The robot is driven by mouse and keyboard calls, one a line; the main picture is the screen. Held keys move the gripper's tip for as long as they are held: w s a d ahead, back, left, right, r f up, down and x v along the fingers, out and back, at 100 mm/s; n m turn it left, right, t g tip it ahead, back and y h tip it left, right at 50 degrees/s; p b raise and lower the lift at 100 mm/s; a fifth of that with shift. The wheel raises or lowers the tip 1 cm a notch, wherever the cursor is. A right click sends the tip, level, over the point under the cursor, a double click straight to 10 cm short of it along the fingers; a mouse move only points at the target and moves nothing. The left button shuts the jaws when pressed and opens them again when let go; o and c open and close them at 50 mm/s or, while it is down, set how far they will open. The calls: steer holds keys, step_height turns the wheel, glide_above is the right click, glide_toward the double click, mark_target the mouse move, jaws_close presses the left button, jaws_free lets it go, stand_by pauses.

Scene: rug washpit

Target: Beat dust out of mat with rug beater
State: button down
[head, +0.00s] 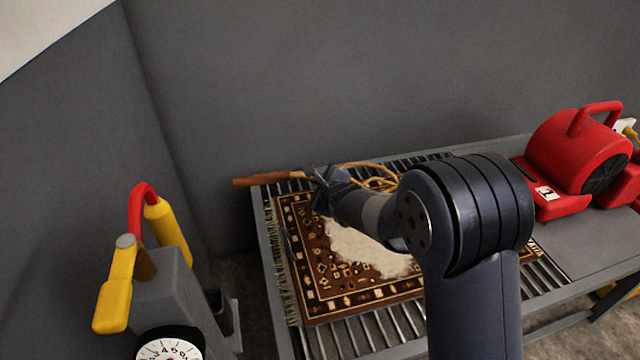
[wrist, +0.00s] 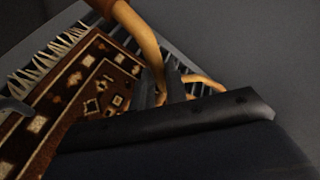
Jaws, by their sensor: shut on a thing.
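A rug beater with a brown handle (head: 262,180) and a looped cane head (head: 378,172) is in my gripper (head: 322,182). My gripper is shut on its handle side, over the far left part of the rack. The handle points left past the rack's edge, and the loops lie to the right, partly behind my arm. The beater (wrist: 145,38) also shows close up in the wrist view. The mat (head: 335,290), brown with cream patterns and fringe, lies flat on the slatted rack. A pale dusty patch (head: 365,250) covers its middle. My arm hides the mat's right part.
A red blower (head: 575,150) stands on the table's right end. A grey machine with a dial (head: 170,345) and yellow and red handles stands at the front left. Grey walls close off the back and left. The rack's front slats (head: 375,330) are bare.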

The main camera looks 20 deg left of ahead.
steer(key=shift+r, duration=0.1)
step_height(320, 180, down, 6)
steer(key=shift+f+b, duration=0.1)
steer(key=shift+b, duration=0.25)
step_height(320, 180, up, 4)
steer(key=p, duration=0.4)
steer(key=shift+r, duration=0.2)
steer(key=shift+f, duration=0.1)
